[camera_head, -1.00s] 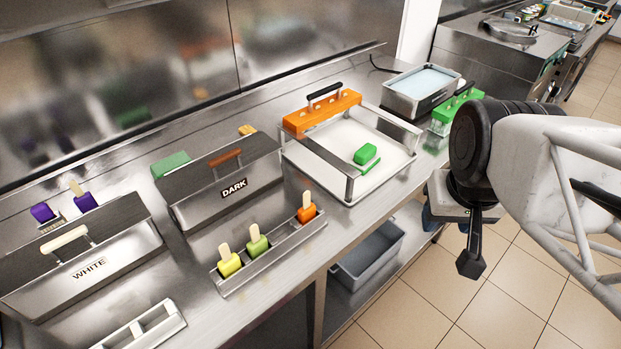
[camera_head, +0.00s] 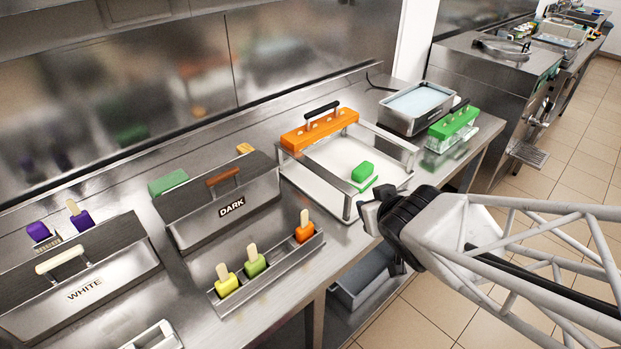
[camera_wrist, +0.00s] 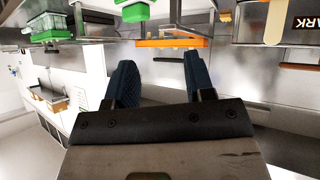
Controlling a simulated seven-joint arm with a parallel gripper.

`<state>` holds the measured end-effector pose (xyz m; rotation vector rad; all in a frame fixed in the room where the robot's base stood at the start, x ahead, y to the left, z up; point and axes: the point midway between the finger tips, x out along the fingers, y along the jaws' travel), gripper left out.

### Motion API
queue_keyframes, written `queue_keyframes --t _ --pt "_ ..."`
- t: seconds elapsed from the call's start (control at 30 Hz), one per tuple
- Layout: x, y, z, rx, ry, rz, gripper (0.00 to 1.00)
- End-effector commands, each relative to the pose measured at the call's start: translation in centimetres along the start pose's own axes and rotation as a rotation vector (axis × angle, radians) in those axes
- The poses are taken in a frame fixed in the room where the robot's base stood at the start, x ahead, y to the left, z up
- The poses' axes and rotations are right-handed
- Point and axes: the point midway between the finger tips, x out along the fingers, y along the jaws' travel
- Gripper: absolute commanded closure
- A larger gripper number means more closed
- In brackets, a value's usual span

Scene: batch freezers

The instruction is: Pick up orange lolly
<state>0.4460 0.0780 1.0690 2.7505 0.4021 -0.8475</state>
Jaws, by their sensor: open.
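The orange lolly (camera_head: 304,233) stands stick up at the right end of a narrow metal holder (camera_head: 272,284) on the counter. A green lolly (camera_head: 255,265) and a yellow lolly (camera_head: 227,285) stand to its left in the same holder. My gripper (camera_head: 366,215) is to the right of the orange lolly in the head view, apart from it. In the wrist view, my gripper (camera_wrist: 157,80) is open, with two dark blue fingers spread and nothing between them. A pale stick (camera_wrist: 273,24) shows at the upper right there; I cannot tell which lolly it belongs to.
A white tray with a metal frame (camera_head: 347,207) holds a green block (camera_head: 362,172) and carries an orange mould (camera_head: 320,128). DARK (camera_head: 228,203) and WHITE (camera_head: 85,290) boxes stand on the left. A grey bin (camera_head: 364,279) sits below the counter.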

Motion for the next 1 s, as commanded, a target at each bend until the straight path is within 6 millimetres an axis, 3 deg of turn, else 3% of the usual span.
queue_keyframes --t 0.3,0.43,0.6,1.0 --pt "2.1 -7.8 0.7 -0.081 0.195 -0.305 0.51" --pt "2.1 -10.0 1.2 -0.093 0.235 -0.401 0.51" --pt "1.9 -11.3 1.5 -0.097 0.256 -0.459 0.51" --pt "2.0 -11.4 1.5 -0.097 0.257 -0.463 0.51"
